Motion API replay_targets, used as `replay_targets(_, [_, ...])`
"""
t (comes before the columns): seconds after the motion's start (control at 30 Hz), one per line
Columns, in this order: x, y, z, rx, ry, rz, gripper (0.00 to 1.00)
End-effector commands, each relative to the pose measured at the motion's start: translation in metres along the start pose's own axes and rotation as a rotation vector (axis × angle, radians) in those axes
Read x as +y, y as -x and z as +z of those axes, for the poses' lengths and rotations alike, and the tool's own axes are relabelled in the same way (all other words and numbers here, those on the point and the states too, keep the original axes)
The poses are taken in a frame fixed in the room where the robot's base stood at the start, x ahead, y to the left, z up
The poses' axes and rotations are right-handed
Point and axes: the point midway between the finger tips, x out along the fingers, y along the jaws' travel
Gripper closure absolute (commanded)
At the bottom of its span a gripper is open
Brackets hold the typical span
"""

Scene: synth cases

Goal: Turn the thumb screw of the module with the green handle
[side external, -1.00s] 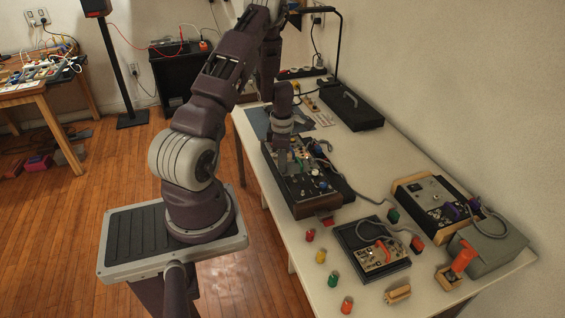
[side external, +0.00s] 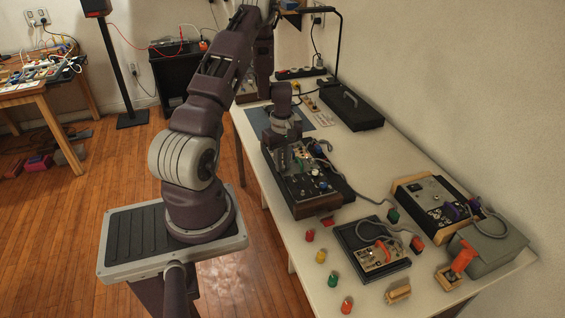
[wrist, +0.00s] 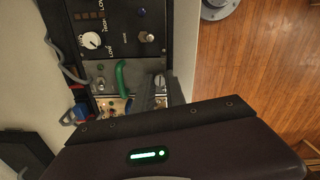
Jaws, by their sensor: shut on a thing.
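The module with the green handle (wrist: 122,78) is a grey panel set in a dark rack case (side external: 318,204). The handle is a green bar, upright in the wrist view. A silver thumb screw (wrist: 160,79) sits at the panel's right edge there. My gripper (wrist: 154,88) is down at this screw, right of the handle, and is shut on it; the fingers hide part of the screw and the panel's lower right. In the side view my gripper (side external: 284,164) points down onto the left part of the rack, and the handle is hard to make out.
Above the module is a black panel with a white knob (wrist: 92,40) and a toggle switch (wrist: 146,36). Cables (wrist: 72,112) lie left of the module. A second black case (side external: 372,248), a wood-sided case (side external: 437,205) and coloured jacks stand on the white table.

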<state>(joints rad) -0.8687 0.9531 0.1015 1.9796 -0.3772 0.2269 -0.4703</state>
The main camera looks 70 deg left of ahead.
Motion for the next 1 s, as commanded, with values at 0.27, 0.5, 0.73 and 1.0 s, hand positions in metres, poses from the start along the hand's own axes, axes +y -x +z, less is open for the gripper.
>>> replay_targets(0.27, [0.0003, 0.0001, -0.0004, 0.001, -0.261, 0.001, 1.00])
replay_targets(0.5, [0.0003, 0.0000, -0.0004, 0.001, -0.489, 0.001, 1.00])
replay_targets(0.73, [0.0003, 0.0000, -0.0005, 0.001, -0.691, 0.000, 1.00])
replay_targets(1.0, [0.0001, -0.0001, 0.0000, 0.000, -0.871, 0.000, 1.00])
